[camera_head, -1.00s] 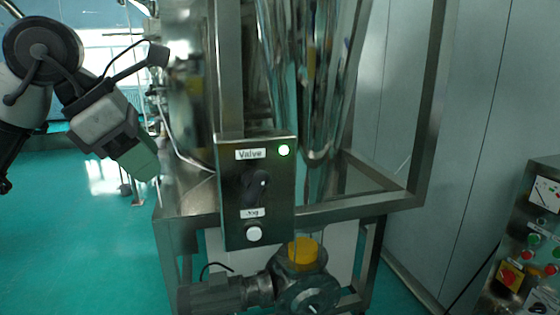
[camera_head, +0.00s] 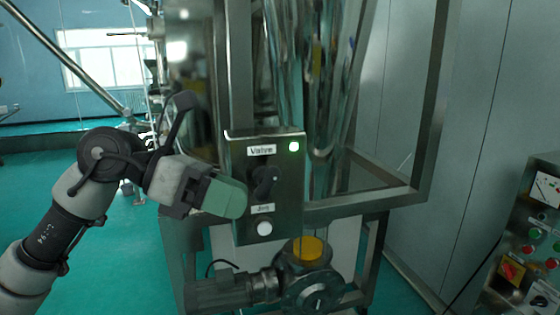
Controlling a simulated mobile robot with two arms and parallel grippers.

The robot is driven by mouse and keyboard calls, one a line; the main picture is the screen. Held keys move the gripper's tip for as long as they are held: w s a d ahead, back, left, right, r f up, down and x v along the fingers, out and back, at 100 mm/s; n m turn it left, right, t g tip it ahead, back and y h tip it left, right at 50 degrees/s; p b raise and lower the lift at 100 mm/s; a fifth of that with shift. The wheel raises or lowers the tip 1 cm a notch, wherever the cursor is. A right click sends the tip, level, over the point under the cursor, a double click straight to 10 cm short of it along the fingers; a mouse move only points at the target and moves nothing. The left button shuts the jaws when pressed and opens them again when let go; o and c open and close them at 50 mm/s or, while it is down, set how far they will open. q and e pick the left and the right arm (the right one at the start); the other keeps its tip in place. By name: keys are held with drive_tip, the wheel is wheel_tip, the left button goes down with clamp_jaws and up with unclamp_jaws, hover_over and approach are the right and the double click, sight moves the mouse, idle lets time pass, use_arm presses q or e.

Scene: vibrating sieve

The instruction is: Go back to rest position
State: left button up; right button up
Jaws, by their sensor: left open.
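My left gripper (camera_head: 226,196) reaches in from the left and points right. Its green-padded fingertip sits in front of the left edge of the valve control box (camera_head: 240,160), close to the black valve knob (camera_head: 266,182). I cannot tell from this angle whether the finger touches the box; the fingers overlap in the view. My right gripper is not in view.
A steel frame (camera_head: 385,200) with a shiny hopper stands behind the box. A motor with a yellow cap (camera_head: 304,248) sits below. Another control panel (camera_head: 535,240) with several buttons is at the right edge. Green floor (camera_head: 120,260) is open at the left.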

use_arm(q)
drive_tip(key=w+a+f+n+t+y, duration=0.2)
drive_tip(key=a+f+n+t+y, duration=0.3)
drive_tip(key=n+t, duration=0.95)
drive_tip(key=w+a+f+n+t+y, duration=0.15)
drive_tip(key=f+n+t, duration=0.6)
drive_tip(key=n, duration=1.35)
drive_tip(key=s+a+f+n+g+y, duration=0.25)
drive_tip(key=f+n+y, duration=0.2)
drive_tip(key=f, duration=0.35)
drive_tip(key=s+a+f+n+g+y, duration=0.1)
drive_tip(key=a+f+n+g+y, duration=0.3)
drive_tip(key=f, duration=0.4)
drive_tip(key=s+f+n+g+h, duration=0.1)
drive_tip(key=s+f+n+g, duration=0.1)
drive_tip(key=s+f+g, duration=0.7)
drive_tip(key=s+f+n+g, duration=0.25)
drive_tip(key=s+f, duration=0.45)
drive_tip(key=s, duration=0.6)
wheel_tip(320, 180, down, 26)
drive_tip(key=g+b, duration=0.2)
drive_tip(key=s+a+f, duration=0.1)
drive_tip(key=s+f, duration=0.7)
drive_tip(key=f, duration=0.1)
drive_tip(key=s+a+f, duration=0.2)
drive_tip(key=s+f, duration=0.6)
drive_tip(key=f, duration=0.1)
drive_tip(key=shift+s+a+f+g+b, duration=0.25)
drive_tip(key=shift+s+a+g+b, duration=0.05)
drive_tip(key=shift+g+b, duration=0.1)
